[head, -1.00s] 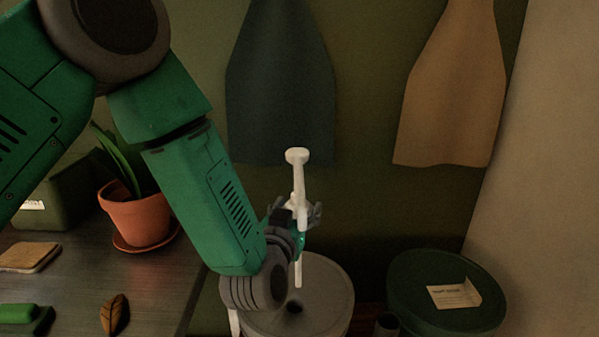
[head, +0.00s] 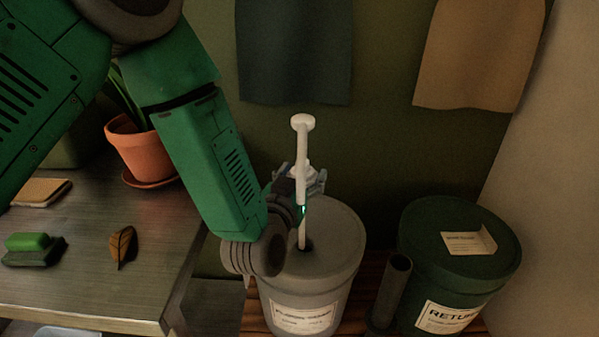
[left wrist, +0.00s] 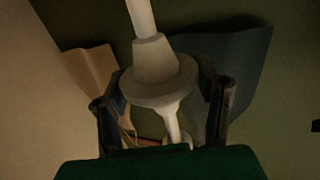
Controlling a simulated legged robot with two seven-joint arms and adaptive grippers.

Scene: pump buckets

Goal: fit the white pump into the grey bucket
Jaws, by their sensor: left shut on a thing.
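The white pump (head: 302,150) is upright in my left gripper (head: 302,184), its spout head on top. The gripper is shut on the pump's body. The grey bucket (head: 318,285) stands below, with a dark hole in its lid. The thin tube's lower end overlaps the hole in the head view; I cannot tell whether it is inside or just above. In the left wrist view the pump's wide collar (left wrist: 155,82) is between the two fingers (left wrist: 163,118). My right gripper is not in view.
A dark green bucket (head: 420,245) with labels stands to the right, a dark upright tube (head: 390,290) between the buckets. At left is a table (head: 90,275) with a potted plant (head: 143,152), a green sponge (head: 30,243) and a leaf (head: 122,247). Two cloths hang behind.

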